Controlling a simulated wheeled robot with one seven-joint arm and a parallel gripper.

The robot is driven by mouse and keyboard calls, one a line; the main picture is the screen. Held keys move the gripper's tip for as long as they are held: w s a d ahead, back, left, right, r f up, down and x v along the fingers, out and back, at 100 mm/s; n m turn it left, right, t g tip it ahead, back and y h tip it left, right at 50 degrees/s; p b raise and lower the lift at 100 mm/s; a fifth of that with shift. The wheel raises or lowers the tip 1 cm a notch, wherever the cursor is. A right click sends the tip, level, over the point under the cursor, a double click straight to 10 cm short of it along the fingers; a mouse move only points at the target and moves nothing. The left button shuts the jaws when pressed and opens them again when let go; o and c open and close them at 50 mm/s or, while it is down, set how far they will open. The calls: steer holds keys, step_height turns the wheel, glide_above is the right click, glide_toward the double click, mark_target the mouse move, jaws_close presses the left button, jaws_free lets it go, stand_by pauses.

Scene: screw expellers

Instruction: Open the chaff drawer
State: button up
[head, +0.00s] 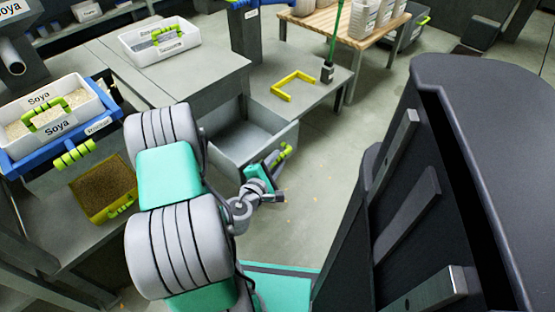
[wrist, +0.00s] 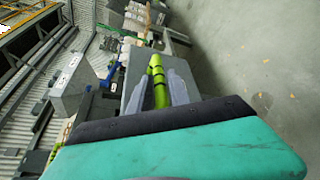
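A grey drawer (head: 250,130) under the grey bench stands pulled out, its inside empty where it shows. I cannot read any label on it. Its yellow-green bar handle (head: 281,156) is on the front face; the handle also shows in the wrist view (wrist: 157,82). My gripper (head: 271,173) is at this handle. In the wrist view the handle lies between my two grey fingers (wrist: 160,88), which look closed against it. The exact contact is partly hidden.
A blue-rimmed bin with a white Soya box (head: 42,126) stands at the left, above a yellow-green tray of brown material (head: 101,190). A white tray (head: 158,39) sits on the bench. A large dark machine part (head: 470,180) fills the right. Floor beyond the drawer is clear.

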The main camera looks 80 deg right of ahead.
steer(key=v, duration=0.7)
steer(key=shift+p, duration=0.35)
